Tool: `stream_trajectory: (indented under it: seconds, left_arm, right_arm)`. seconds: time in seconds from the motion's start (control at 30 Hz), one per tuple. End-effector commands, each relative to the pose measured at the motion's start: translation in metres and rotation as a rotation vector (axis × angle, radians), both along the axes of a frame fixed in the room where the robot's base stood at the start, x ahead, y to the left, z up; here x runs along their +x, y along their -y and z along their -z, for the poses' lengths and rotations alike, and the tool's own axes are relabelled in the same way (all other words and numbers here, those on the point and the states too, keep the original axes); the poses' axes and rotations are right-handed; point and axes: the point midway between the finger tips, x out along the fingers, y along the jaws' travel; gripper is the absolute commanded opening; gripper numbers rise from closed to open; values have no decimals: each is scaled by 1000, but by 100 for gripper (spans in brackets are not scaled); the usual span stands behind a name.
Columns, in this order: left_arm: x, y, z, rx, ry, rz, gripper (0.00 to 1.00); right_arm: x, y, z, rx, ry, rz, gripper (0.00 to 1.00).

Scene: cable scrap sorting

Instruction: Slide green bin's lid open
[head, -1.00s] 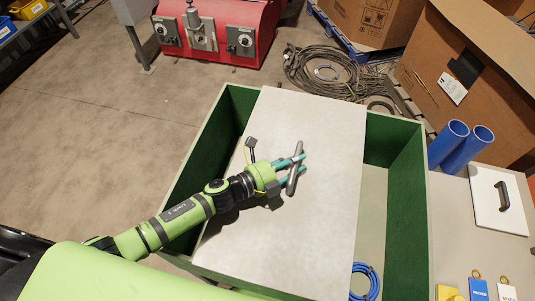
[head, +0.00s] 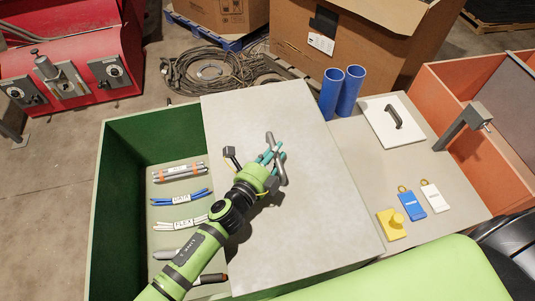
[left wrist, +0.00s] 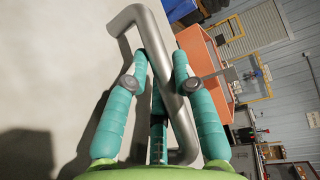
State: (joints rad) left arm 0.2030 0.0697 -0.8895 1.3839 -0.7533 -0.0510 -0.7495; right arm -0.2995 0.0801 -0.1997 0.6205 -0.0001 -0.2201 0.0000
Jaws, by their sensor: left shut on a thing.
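The green bin (head: 104,200) stands open-topped in the head view, with a flat light-grey lid (head: 310,215) lying over its right part. A grey bar handle (head: 269,138) rises from the lid, and it also shows in the left wrist view (left wrist: 178,115). My left gripper (head: 273,157) has its teal fingers shut around the handle; in the wrist view the fingers (left wrist: 160,62) sit on both sides of the bar. The bin's left part is uncovered and shows several labelled cable bundles (head: 180,197). My right gripper is not in view.
Right of the lid a grey table (head: 350,150) carries two blue tubes (head: 350,90), a white panel with a black handle (head: 393,121), and yellow, blue and white tags (head: 410,202). An orange bin (head: 440,85) stands beyond. Coiled cable (head: 215,72) lies behind.

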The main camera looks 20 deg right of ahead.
Motion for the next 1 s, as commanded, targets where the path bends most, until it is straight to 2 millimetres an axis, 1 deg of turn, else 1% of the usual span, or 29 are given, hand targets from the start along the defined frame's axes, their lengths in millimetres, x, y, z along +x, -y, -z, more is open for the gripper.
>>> stream_trajectory:
  seconds: [0.23,0.27,0.3,0.6,0.73,0.87,1.0]
  left_arm:
    - [0,1,-2,0,8,5,0]
    - [0,1,-2,0,8,5,38]
    - [0,1,-2,1,8,5,51]
    - [0,0,-1,1,2,0,51]
    - [-4,-5,-1,1,2,-1,51]
    - [-15,-18,-2,2,2,0,51]
    - [-36,-39,-6,2,1,1,51]
  right_arm:
    - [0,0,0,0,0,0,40]
    - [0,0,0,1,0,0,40]
    - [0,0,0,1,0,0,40]
    - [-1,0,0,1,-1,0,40]
    - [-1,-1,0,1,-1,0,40]
    - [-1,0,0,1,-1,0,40]
    - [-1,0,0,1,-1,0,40]
